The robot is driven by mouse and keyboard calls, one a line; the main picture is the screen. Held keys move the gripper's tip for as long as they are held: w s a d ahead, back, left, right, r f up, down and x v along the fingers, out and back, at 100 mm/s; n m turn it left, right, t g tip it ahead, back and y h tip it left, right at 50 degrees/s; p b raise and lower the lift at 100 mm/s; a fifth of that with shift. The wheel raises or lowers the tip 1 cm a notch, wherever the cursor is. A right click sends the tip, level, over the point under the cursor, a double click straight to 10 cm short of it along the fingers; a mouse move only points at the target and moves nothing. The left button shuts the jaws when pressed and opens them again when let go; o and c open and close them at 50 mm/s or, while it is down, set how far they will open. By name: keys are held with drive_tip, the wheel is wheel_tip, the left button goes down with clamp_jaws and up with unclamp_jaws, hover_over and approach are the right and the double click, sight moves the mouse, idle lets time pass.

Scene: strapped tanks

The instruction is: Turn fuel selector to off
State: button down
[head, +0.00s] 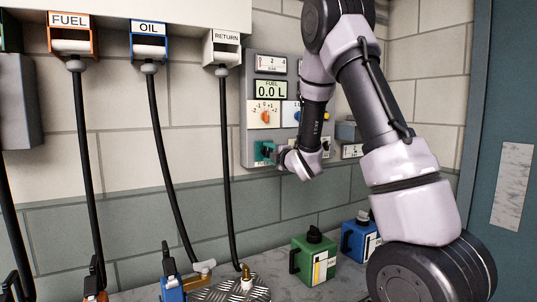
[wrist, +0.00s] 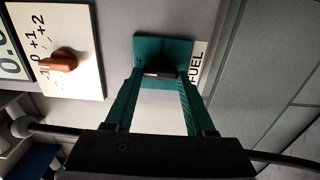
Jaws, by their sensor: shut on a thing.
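The fuel selector is a dark knob (wrist: 160,73) on a green plate (wrist: 178,47), with a "FUEL" label (wrist: 197,65) along one edge in the wrist view. My gripper (wrist: 158,78) is shut on the knob, one green finger on each side of it. In the head view the green plate (head: 261,150) shows at the lower left of the grey wall panel (head: 248,120), and my gripper (head: 280,156) reaches it from the right. Part of the plate's lettering shows near the left finger, but the knob's exact setting is hard to read.
An orange dial (wrist: 64,61) sits beside the selector. The panel's display (head: 271,89) reads 0.0 L. FUEL (head: 68,19), OIL (head: 149,28) and RETURN (head: 226,36) hoses hang at left. A green tank (head: 313,262) and a blue tank (head: 357,240) stand below.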

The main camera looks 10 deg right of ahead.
idle(0.4)
drive_tip(key=shift+c, duration=1.2)
unclamp_jaws()
drive_tip(key=v, duration=1)
drive_tip(key=shift+s+d, duration=0.15)
drive_tip(key=shift+s, duration=0.25)
